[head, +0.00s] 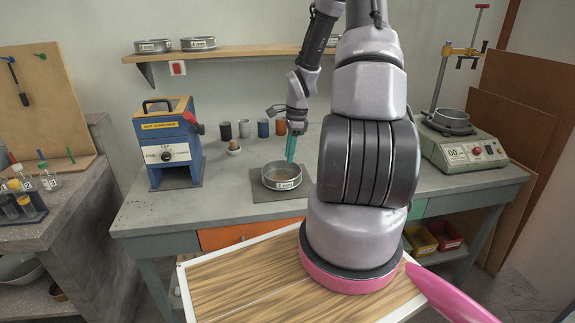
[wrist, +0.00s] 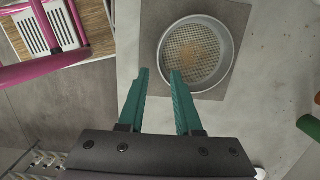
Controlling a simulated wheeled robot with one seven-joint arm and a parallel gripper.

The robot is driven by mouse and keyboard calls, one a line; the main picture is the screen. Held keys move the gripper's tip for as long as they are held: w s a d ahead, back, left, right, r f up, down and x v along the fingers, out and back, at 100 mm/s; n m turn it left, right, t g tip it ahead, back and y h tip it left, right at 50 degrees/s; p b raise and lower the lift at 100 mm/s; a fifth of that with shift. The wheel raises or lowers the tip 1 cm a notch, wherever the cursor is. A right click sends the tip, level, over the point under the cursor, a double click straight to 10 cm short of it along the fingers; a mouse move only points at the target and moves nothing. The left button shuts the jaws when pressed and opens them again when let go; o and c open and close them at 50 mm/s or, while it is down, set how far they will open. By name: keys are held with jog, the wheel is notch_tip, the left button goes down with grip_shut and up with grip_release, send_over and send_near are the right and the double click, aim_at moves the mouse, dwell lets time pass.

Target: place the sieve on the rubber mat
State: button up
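A round metal sieve (head: 283,184) with a pale label sits flat on the dark square rubber mat (head: 261,190) on the bench. In the wrist view the sieve (wrist: 205,75) shows a mesh floor with a brownish tint, and the mat (wrist: 238,18) extends around it. My gripper (head: 291,158) points down at the sieve's far rim. In the wrist view its teal fingers (wrist: 159,74) are apart with nothing clamped between them. The right fingertip overlaps the sieve's edge in the picture; I cannot tell whether it touches.
A blue machine (head: 170,150) stands left of the mat, with several small cups (head: 263,128) behind. A scale-like device (head: 465,150) with another sieve (head: 449,120) on top stands at the right. More sieves (head: 198,43) sit on the wall shelf.

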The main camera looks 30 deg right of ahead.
jog(key=s+a+r+n+t+h, duration=0.1)
jog(key=s+a+r+n, duration=0.2)
jog(key=r, duration=0.8)
jog(key=s+a+r+n+t+h, duration=0.1)
jog(key=a+r+n, duration=0.3)
jog(key=r, duration=0.7)
jog(key=s+a+r+n+t+y, duration=0.1)
jog(key=s+a+r+n+t, duration=0.1)
jog(key=s+a+r+n, duration=0.2)
jog(key=s+a+r+n+t+y, duration=0.1)
jog(key=s+a+r+n, duration=0.3)
jog(key=s+r, duration=0.6)
jog(key=shift+s+n+t, duration=0.7)
jog(key=shift+s+n, duration=0.25)
jog(key=shift+n, duration=0.15)
